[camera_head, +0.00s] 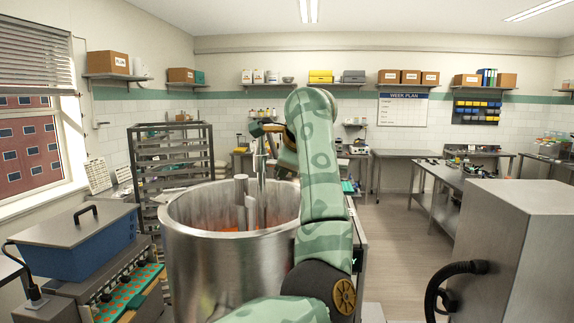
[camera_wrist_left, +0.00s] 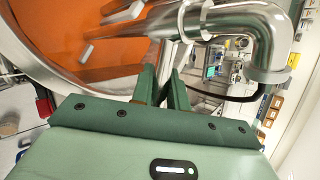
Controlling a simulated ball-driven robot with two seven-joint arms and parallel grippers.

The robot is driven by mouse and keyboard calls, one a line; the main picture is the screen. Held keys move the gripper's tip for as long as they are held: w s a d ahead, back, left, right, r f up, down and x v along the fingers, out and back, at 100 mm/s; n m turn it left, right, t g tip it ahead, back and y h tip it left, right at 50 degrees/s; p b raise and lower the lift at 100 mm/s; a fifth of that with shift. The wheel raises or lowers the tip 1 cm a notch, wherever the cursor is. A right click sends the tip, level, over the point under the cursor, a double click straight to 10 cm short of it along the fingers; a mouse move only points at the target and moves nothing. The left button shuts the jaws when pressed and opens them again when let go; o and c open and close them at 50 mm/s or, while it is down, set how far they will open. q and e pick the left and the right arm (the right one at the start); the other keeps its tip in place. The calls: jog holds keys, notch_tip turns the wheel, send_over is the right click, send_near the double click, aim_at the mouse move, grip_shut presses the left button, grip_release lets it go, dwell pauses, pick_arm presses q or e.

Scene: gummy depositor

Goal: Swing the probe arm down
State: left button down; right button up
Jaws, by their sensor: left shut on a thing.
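A large steel kettle (camera_head: 230,255) stands in front of me, with orange mass (camera_wrist_left: 100,40) inside. A thin upright metal rod (camera_head: 262,185) rises out of the kettle, and I take it for the probe arm. My left gripper (camera_head: 264,130) is above the kettle rim at the top of this rod, partly hidden by my own arm. In the left wrist view its dark green fingers (camera_wrist_left: 164,78) are close together. A bent steel pipe (camera_wrist_left: 240,22) lies just beyond them. The held part is mostly hidden between the fingers. My right gripper is not in view.
A blue lidded box (camera_head: 75,248) and a tray of orange pieces (camera_head: 130,292) are left of the kettle. A rack (camera_head: 170,160) stands behind. A steel cabinet (camera_head: 515,240) with a black hose (camera_head: 440,285) is at right. Floor (camera_head: 400,225) is clear between.

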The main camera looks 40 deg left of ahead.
pick_arm(q)
jog(key=shift+f, duration=0.15)
jog(key=c, duration=1.4)
grip_release()
jog(key=shift+o, duration=0.2)
jog(key=shift+s+a, duration=0.15)
jog(key=shift+s+d+r, duration=0.1)
jog(key=shift+d+r, duration=0.3)
jog(key=shift+r, duration=0.05)
jog(key=b+v, duration=0.2)
jog(key=v, duration=1.3)
jog(key=shift+b, duration=0.35)
jog(key=shift+r, duration=0.1)
